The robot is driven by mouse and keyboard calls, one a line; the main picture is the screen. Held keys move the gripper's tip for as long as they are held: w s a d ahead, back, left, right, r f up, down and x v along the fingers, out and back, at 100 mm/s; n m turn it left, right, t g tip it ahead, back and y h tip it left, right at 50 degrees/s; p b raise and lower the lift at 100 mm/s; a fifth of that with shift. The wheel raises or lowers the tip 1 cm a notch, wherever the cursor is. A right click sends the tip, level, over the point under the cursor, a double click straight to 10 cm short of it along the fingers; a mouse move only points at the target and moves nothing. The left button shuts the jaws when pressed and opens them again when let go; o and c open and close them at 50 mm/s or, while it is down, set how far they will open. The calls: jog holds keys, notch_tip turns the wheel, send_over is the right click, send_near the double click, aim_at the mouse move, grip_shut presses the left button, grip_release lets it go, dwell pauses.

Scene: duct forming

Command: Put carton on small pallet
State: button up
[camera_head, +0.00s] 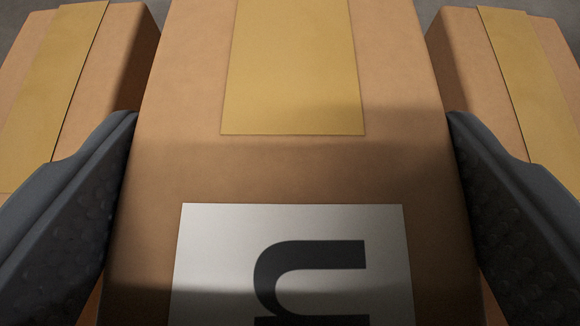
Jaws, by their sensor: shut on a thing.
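A brown carton (290,170) fills the middle of the view, close to the camera. It has a yellow-tan tape strip on top and a white label with a dark curved mark on the side nearest me. My gripper (292,150) is shut on this carton, with one dark grey finger along its left side and one along its right side. The carton's lower part is cut off by the frame edge. The small pallet is not visible in this view.
A similar taped carton (85,65) stands at the left, behind my left finger. Another (500,60) stands at the right, behind my right finger. A little grey surface shows at the top corners. Little free room shows beside the held carton.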

jog(key=shift+f+b, duration=1.1)
jog(key=shift+f, duration=1.55)
jog(key=o, duration=2)
jog(key=shift+o, duration=0.2)
jog(key=shift+s+r+p, duration=0.35)
jog(key=shift+s+r, duration=0.05)
jog(key=shift+s, duration=0.1)
jog(key=p+v, duration=0.3)
jog(key=v, duration=0.7)
jog(key=shift+s+r, duration=0.1)
jog(key=shift+s, duration=0.3)
